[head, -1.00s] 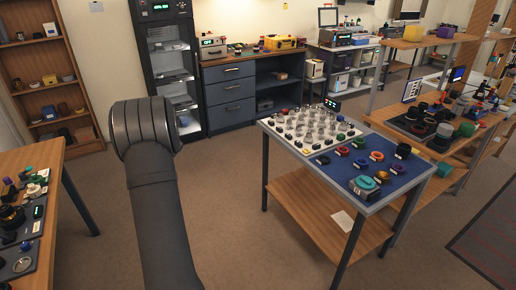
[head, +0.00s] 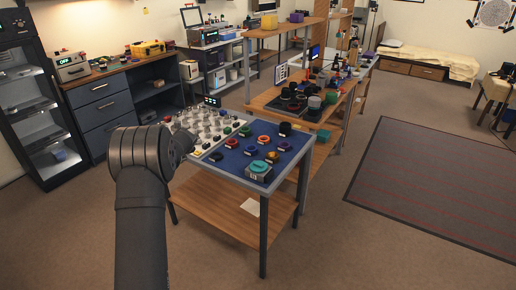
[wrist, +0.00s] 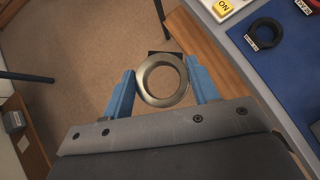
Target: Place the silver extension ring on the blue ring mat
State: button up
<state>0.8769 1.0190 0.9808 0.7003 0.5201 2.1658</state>
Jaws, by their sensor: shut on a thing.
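The silver extension ring (wrist: 160,101) is a plain metallic ring in the wrist view. My gripper (wrist: 160,72) has its two blue fingers shut on opposite sides of it, and the ring's hole faces the camera. The blue ring mat (wrist: 285,65) is at the right of the wrist view, with the held ring to the left of the table edge, over the floor side. In the head view the blue ring mat (head: 222,161) covers the near right part of the table top. My arm hides the gripper and the held ring there.
A black ring (wrist: 265,33) lies on the mat beside a white label. The head view shows several coloured rings, a black cylinder (head: 285,129) and a teal-topped box (head: 259,169) on the mat. A white board (head: 201,123) with small parts adjoins it. A workbench stands behind.

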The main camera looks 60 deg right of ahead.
jog(key=s+d+m+h, duration=0.1)
jog(key=s+d, duration=0.6)
jog(key=s, duration=0.1)
jog(key=s+d+m+g+h, duration=0.1)
jog(key=s+d+m, duration=0.1)
jog(key=s+d, duration=0.4)
jog(key=s+d+m+g+h, duration=0.1)
jog(key=s+d+m, duration=0.1)
jog(key=s+d, duration=0.5)
jog(key=shift+s+d, duration=0.15)
jog(key=shift+s, duration=0.55)
jog(key=shift+s+d, duration=0.15)
jog(key=shift+s, duration=0.55)
send_over(234, 162)
jog(key=s+a, duration=0.2)
jog(key=f, duration=0.7)
jog(key=shift+a, duration=0.2)
jog(key=shift+f, duration=1.95)
jog(key=shift+f, duration=0.15)
jog(key=o, duration=1.1)
